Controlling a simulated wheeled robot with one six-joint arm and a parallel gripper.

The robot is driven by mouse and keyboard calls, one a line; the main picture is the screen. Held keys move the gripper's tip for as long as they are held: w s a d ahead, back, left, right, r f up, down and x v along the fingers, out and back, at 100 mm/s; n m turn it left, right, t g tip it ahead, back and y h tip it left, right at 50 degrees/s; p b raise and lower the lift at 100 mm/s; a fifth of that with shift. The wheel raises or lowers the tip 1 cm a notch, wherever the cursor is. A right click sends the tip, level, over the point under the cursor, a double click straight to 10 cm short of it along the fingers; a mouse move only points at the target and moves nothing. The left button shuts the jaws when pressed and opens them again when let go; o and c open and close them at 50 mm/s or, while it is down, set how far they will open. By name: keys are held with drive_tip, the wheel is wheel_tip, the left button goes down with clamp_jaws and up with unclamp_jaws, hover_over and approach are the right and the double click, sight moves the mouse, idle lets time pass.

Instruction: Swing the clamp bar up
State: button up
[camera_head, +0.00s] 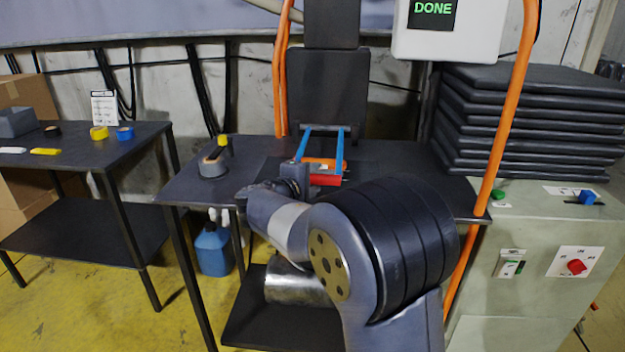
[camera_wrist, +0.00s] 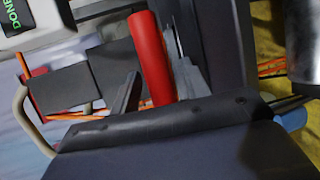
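The clamp bar's red handle (camera_head: 325,180) joins two blue arms (camera_head: 306,143) and sits low over the press on the dark bench in the head view. In the wrist view the red handle (camera_wrist: 152,55) runs between the two grey fingers of my gripper (camera_wrist: 156,70). The right finger lies close along the handle. A narrow gap shows beside the lower part of the left finger. I cannot tell whether the fingers grip the handle. In the head view my gripper (camera_head: 306,182) is at the handle's left, its fingertips mostly hidden.
A white box with a green DONE display (camera_head: 434,10) hangs above the bench. An orange upright (camera_head: 505,115) stands at the right, before stacked dark sheets (camera_head: 520,120). A control cabinet (camera_head: 540,225) stands at the right.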

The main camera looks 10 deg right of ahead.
clamp_jaws()
drive_tip(key=shift+r, duration=0.1)
idle(0.4)
drive_tip(key=r+p, duration=0.1)
drive_tip(key=p, duration=0.1)
drive_tip(key=shift+r+p, duration=0.35)
drive_tip(key=shift+r, duration=0.05)
drive_tip(key=w+d+r+g+y+p, duration=0.1)
drive_tip(key=w+r+p, duration=0.3)
drive_tip(key=r+p, duration=0.6)
drive_tip(key=w+d+r+n+g+y+p, duration=0.1)
drive_tip(key=w+r+p, duration=0.3)
drive_tip(key=r+p, duration=0.7)
drive_tip(key=g+p, duration=0.1)
drive_tip(key=p, duration=0.6)
drive_tip(key=shift+d+r+g, duration=0.15)
drive_tip(key=shift+d+g, duration=0.2)
drive_tip(key=shift+g, duration=0.05)
drive_tip(key=shift+w+r, duration=0.15)
drive_tip(key=shift+r, duration=0.05)
drive_tip(key=shift+c, duration=0.8)
unclamp_jaws()
drive_tip(key=shift+w, duration=0.1)
drive_tip(key=shift+o, duration=1.2)
drive_tip(key=shift+f, duration=0.2)
